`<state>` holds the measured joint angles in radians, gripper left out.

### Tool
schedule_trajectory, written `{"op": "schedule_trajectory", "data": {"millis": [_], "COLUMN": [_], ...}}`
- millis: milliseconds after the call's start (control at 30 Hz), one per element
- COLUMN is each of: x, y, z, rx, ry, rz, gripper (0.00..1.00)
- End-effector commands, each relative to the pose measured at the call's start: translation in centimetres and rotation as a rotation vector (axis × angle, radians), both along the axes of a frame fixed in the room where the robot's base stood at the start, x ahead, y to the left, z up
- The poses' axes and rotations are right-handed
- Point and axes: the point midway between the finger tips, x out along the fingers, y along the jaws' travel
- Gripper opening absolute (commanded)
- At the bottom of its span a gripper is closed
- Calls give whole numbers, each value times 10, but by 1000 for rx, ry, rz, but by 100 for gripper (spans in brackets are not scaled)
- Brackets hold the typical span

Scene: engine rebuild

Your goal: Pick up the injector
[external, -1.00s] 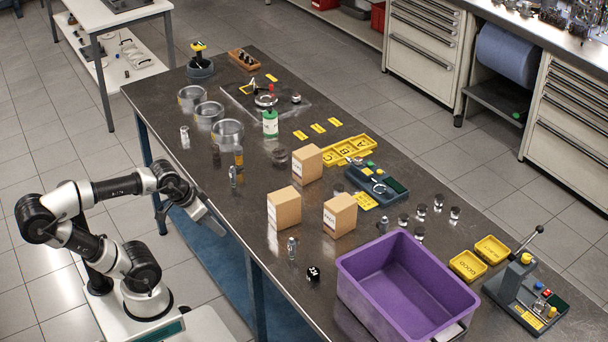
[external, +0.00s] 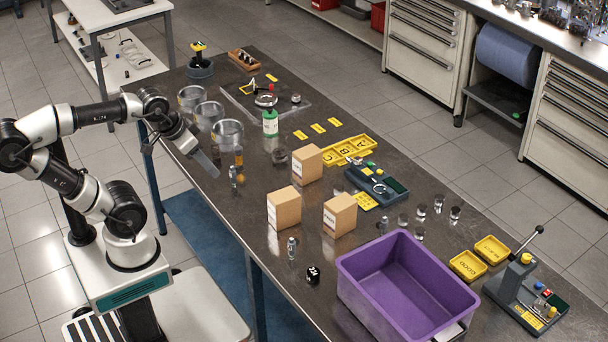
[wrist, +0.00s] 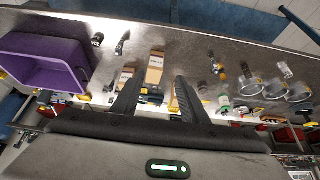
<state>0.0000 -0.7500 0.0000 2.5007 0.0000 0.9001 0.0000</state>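I cannot tell for sure which part is the injector. Small grey metal parts that could be it stand upright on the bench: one by the front edge (external: 233,176), one nearer the purple bin (external: 291,248) and one behind that bin (external: 383,225). The first two seem to show in the wrist view, as a small part (wrist: 217,67) and a dark slim part (wrist: 122,43). My gripper (external: 209,166) is over the bench's front edge, close to the left of the first part. In the wrist view my gripper (wrist: 154,90) has its fingers apart with nothing held between them.

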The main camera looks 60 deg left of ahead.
Motion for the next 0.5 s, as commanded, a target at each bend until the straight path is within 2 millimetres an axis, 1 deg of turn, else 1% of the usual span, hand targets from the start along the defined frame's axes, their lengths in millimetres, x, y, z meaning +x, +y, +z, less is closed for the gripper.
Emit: {"op": "schedule_trajectory", "data": {"millis": [67, 133, 167, 267, 300, 367, 400, 467, 500], "x": [0, 1, 2, 2, 2, 2, 2, 2, 2], "y": [0, 0, 0, 0, 0, 0, 0, 0, 0], "z": [3, 16, 25, 67, 85, 114, 133, 158, 174], "rx": [0, 0, 0, 0, 0, 0, 0, 0, 0], "ry": [-2, -5, -8, -10, -10, -9, -8, -6, -5], "rz": [0, 0, 0, 0, 0, 0, 0, 0, 0], "gripper": [40, 40, 40, 40, 40, 40, 40, 40, 40]}}
